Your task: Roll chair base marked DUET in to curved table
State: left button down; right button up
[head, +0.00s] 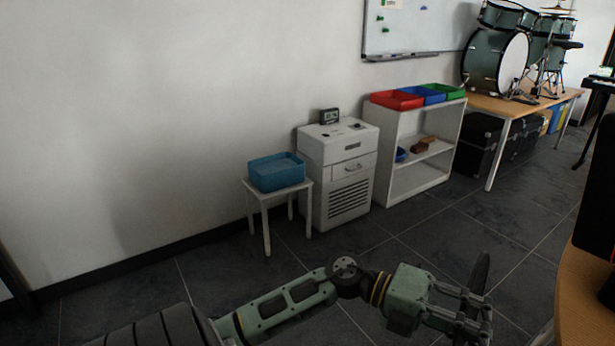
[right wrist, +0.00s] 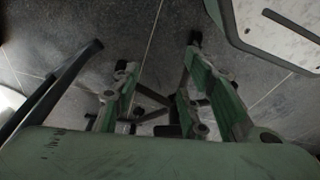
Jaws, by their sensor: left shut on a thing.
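My left gripper (head: 474,312) reaches in from the left at the bottom of the head view and is shut on a thin dark upright piece (head: 481,272), which looks like part of a chair. A wooden tabletop with a curved edge (head: 588,300) stands at the right edge, close to that gripper but apart from it. In the right wrist view my right gripper (right wrist: 160,65) is open, with space between its fingers. Beyond the fingers, a dark chair base with spread legs (right wrist: 152,96) shows on the floor, partly hidden. No DUET mark is readable.
A white stool (head: 262,194) with a blue bin (head: 276,171), a white cabinet (head: 338,203) and a shelf unit (head: 412,184) line the wall. A drum kit (head: 496,62) stands on a wooden table (head: 507,106). Grey tiled floor is clear before them.

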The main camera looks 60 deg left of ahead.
pick_arm(q)
jog(key=shift+f, duration=0.25)
jog(key=c, duration=1.5)
grip_release()
jog(key=shift+a+r, duration=0.2)
jog(key=o, duration=0.3)
jog(key=shift+r, duration=0.1)
pick_arm(e)
jog(key=shift+w+a+r, duration=0.1)
jog(key=shift+r, duration=0.05)
